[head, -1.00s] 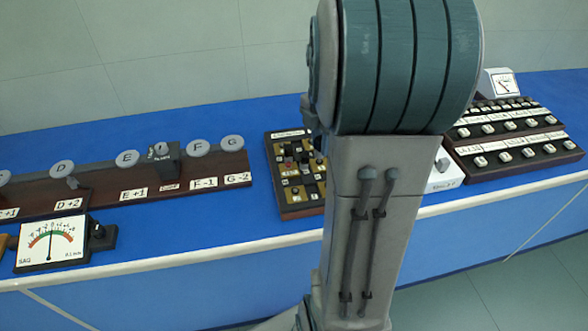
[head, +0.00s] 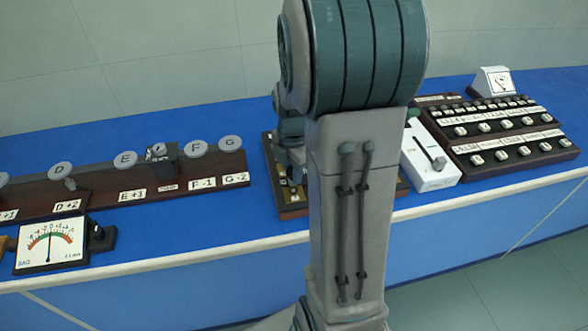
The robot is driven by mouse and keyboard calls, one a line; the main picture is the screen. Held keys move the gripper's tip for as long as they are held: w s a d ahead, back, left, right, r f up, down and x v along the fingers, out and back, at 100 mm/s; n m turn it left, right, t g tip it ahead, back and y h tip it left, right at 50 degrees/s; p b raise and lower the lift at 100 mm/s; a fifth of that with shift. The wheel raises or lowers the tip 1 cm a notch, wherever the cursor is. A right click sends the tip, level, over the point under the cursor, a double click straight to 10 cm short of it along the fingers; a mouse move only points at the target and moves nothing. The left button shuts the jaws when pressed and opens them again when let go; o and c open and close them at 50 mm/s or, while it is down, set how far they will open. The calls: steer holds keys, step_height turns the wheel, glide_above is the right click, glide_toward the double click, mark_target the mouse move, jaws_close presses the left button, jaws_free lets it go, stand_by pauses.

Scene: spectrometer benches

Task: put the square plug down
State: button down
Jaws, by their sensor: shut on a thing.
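My gripper (head: 293,178) is low over the left part of the dark plug board (head: 289,213), beside my upright arm. It is small and dark here, and my own arm covers part of it. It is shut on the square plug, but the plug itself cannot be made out. My arm hides most of the board. Only its left edge, with some yellow labels, and a bit of its right end show. I cannot tell whether the plug touches the board.
A long brown rail (head: 107,187) with grey lettered discs lies on the left. A dial meter (head: 51,246) stands before it. A white slider box (head: 430,160) and a dark button panel (head: 500,146) are on the right. Blue bench top is clear between rail and board.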

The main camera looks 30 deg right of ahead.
steer(key=shift+f, duration=0.15)
steer(key=c, duration=1.3)
jaws_free()
steer(key=shift+o, duration=0.2)
step_height(320, 180, up, 12)
steer(key=s+a+f+m+t, duration=0.1)
steer(key=s+a+m+t, duration=0.1)
steer(key=s+a+m, duration=1)
steer(key=m, duration=0.7)
steer(key=shift+s+f+t, duration=0.15)
steer(key=shift+t, duration=0.25)
